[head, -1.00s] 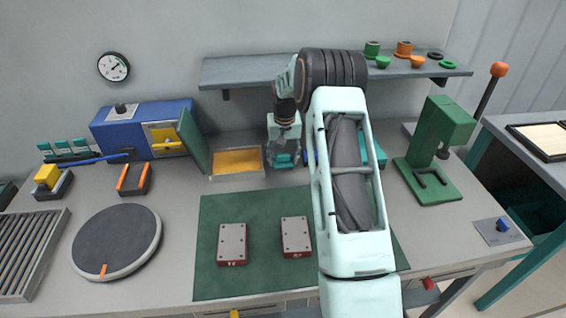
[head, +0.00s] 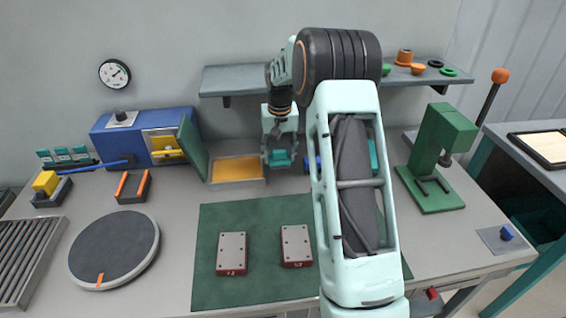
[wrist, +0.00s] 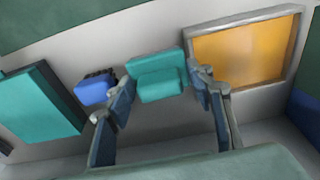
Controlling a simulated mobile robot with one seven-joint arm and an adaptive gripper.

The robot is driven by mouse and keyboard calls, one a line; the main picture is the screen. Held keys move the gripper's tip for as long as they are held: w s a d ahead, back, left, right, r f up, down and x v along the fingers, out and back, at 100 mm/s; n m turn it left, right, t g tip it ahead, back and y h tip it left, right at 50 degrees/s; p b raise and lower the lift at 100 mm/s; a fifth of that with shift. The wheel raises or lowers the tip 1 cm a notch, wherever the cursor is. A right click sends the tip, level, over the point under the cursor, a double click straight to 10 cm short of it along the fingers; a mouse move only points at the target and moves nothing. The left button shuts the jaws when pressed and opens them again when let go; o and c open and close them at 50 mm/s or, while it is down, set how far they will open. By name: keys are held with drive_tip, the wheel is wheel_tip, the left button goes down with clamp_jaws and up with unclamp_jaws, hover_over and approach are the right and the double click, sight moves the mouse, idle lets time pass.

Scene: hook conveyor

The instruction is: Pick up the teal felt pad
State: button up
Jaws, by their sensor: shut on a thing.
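The teal felt pad (head: 281,159) is a small teal block with a raised part, at the back of the workbench just right of the yellow-floored tray. My gripper (head: 279,150) points down and is shut on it, with one finger on each side. In the wrist view the pad (wrist: 158,80) sits between the two fingertips (wrist: 160,84). The pad appears slightly above the bench; the exact gap cannot be told.
The yellow-floored tray (head: 238,169) is close on the left. A blue piece with dark bristles (wrist: 95,88) and a larger teal block (wrist: 40,103) are on the other side. A wall shelf (head: 235,78) hangs behind. A green press (head: 437,160) stands right.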

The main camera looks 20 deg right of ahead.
drive_tip(key=s+a+r+b, duration=0.2)
drive_tip(key=s+a+r, duration=0.3)
drive_tip(key=s+a, duration=0.2)
drive_tip(key=shift+s+a+r, duration=0.2)
drive_tip(key=shift+s+r, duration=0.1)
drive_tip(key=shift+r, duration=0.1)
